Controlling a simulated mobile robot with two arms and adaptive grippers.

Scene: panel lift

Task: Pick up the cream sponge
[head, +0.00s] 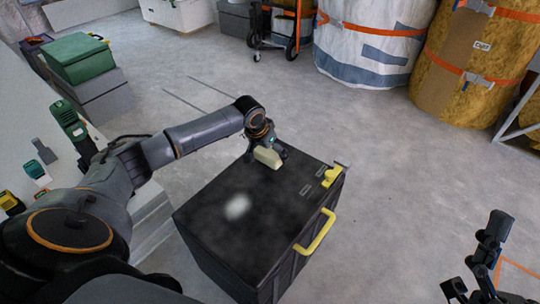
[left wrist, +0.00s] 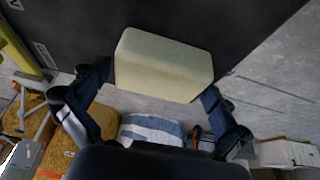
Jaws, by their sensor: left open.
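The cream sponge (head: 267,157) lies at the far edge of the top of a black chest (head: 225,220). My left gripper (head: 268,150) is open right at the sponge. In the left wrist view the sponge (left wrist: 163,65) sits between the two spread fingers of my left gripper (left wrist: 155,95), one on each side of it. Whether either finger touches it I cannot tell. Part of my right gripper (head: 478,268) shows at the lower right of the head view, away from the chest; its jaws are not clear.
The chest has a yellow handle (head: 316,232) and a yellow latch (head: 331,177) on its right side. A green box (head: 78,58) stands on grey boxes at the upper left. Large wrapped rolls (head: 372,40) stand at the back. The grey floor right of the chest is clear.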

